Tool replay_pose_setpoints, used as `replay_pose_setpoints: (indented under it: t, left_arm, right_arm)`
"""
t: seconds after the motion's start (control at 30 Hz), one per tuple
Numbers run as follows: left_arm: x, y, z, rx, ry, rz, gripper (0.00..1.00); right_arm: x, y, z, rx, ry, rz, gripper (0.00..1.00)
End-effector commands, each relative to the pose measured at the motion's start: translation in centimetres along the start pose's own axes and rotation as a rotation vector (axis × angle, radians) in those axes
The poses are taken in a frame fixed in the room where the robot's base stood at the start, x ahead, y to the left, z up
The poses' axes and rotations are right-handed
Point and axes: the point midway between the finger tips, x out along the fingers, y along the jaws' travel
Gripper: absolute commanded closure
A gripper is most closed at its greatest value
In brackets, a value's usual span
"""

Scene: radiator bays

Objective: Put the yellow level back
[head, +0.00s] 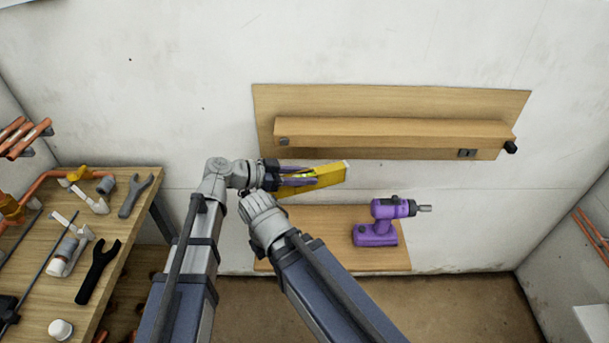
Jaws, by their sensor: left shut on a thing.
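The yellow level (330,174) is a short yellow bar with a pale end at its right. My left gripper (298,176) is shut on its left part and holds it slightly tilted, right end higher. In the picture the level lies just below the front of the upper wooden wall shelf (390,132) and above the lower shelf. How far it is from the wall I cannot tell. The gripper fingers hide part of the level. My right gripper does not show.
A purple drill (377,225) stands on the lower wooden shelf (395,258). The upper shelf's top looks clear, with small dark fittings near both ends. At left, a workbench (45,285) holds wrenches, pipe fittings and a white cap. Copper pipes (25,138) run along the left wall.

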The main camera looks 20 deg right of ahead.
Motion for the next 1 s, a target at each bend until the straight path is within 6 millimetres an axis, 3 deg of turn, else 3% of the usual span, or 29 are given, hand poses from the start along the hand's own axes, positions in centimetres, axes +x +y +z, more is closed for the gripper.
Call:
replay_pose_setpoints:
  t: [0.03,0.7,0.83,1.0]
  left_arm:
    - [0.9,0.0,2.6,-0.001,0.001,-0.003,1.00]
    - [6.1,0.0,18.6,-0.013,0.001,-0.033,1.00]
    - [6.6,0.0,20.4,-0.014,0.002,-0.037,1.00]
    - [6.7,0.0,20.8,-0.015,0.002,-0.039,1.00]
  right_arm:
    - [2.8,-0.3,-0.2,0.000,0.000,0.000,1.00]
    - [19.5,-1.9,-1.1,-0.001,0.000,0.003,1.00]
    - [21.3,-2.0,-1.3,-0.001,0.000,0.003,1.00]
    - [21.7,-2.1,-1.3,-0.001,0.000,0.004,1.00]
